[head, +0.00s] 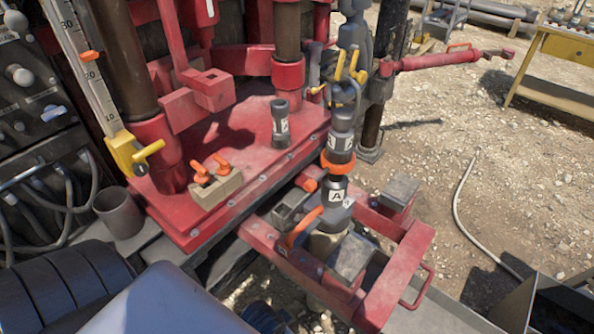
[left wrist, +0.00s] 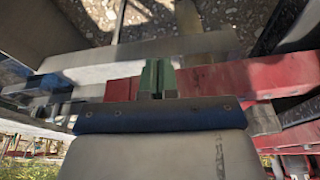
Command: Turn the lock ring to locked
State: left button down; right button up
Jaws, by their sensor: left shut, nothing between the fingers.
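The orange lock ring (head: 337,166) sits around the joint of an upright dark coupling, between its upper part (head: 342,130) with a white label and its lower part (head: 335,195) marked "A". Whether the ring is at locked cannot be read. An orange curved handle (head: 303,228) is beside the lower part. My left gripper (left wrist: 157,78) shows only in the left wrist view, its green fingers shut with nothing between them, above blurred red and grey metal. The lock ring cannot be made out in that view. My right gripper is not in view.
The coupling stands beside a red deck (head: 245,130) and above a red frame (head: 405,275) with grey blocks. A loose dark cylinder (head: 280,122) and a tan block with orange levers (head: 217,187) stand on the deck. Gravel (head: 500,150) is open to the right.

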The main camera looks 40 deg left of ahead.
pick_arm(q)
jog(key=w+a+r+m+h+p, duration=0.1)
jog(key=w+a+r+m+h, duration=0.15)
jog(key=w+r, duration=0.85)
jog(key=w+a+r+n+h, duration=0.1)
jog(key=w+a+r, duration=0.2)
jog(key=a+r, duration=0.3)
jog(key=w+a+r+n+t, duration=0.1)
jog(key=w+a+r, duration=0.3)
jog(key=r, duration=0.5)
jog(key=w+a+r+n+h, duration=0.1)
jog(key=w+a+r, duration=0.3)
jog(key=a+r, duration=0.4)
jog(key=shift+a+r+h, duration=0.15)
jog(key=shift+r+h, duration=0.05)
jog(key=shift+h, duration=0.15)
jog(key=shift+n, duration=0.25)
